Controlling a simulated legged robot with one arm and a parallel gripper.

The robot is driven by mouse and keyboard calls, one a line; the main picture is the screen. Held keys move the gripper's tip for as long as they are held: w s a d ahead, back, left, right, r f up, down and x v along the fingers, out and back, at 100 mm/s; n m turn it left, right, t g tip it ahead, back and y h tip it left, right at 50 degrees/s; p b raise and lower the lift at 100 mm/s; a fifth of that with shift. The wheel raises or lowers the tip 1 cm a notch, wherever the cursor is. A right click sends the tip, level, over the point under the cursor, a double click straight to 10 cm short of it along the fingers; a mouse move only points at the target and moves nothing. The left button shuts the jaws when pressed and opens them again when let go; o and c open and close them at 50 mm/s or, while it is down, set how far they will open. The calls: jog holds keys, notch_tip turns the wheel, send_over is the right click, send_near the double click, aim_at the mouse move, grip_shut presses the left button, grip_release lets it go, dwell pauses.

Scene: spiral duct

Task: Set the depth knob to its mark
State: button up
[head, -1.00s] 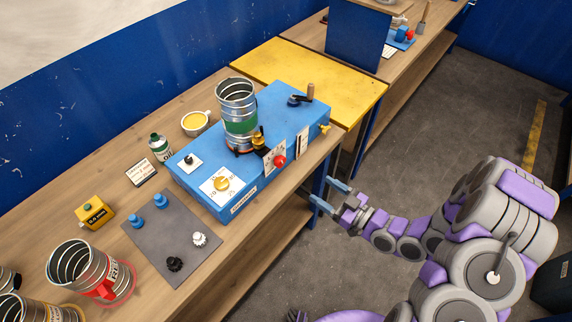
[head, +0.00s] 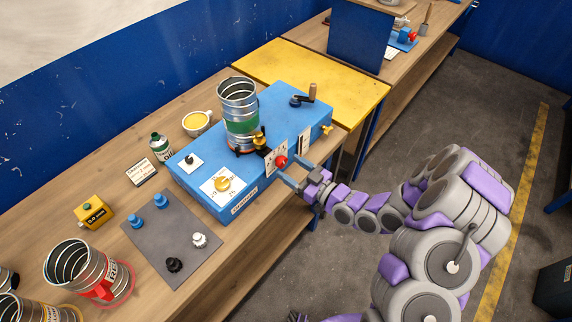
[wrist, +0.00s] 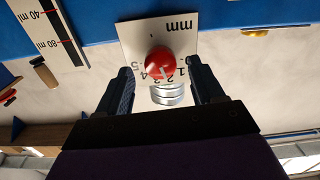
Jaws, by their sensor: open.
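The red knob (head: 281,160) sits on the front face of the blue machine (head: 232,205), over a white dial plate marked "mm" and 1 to 5. In the wrist view the red knob (wrist: 160,60) is near the middle, with a pale pointer line toward the lower numbers around 2 and 3. The dial plate (wrist: 180,32) shows behind it; I cannot make out a separate target mark. My gripper (head: 294,174) is open in front of the knob. In the wrist view its fingers (wrist: 160,82) stand left and right of the knob, apart from it.
A yellow knob (head: 222,184) on a dial is on the machine's top, near a metal duct (head: 238,105) and a black lever (head: 300,100). A brass fitting (head: 327,129) sticks out at the right end. A grey mat (head: 165,235) with several small knobs lies in front.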

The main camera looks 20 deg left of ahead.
jog(key=shift+x, duration=1.4)
jog(key=c, duration=1.1)
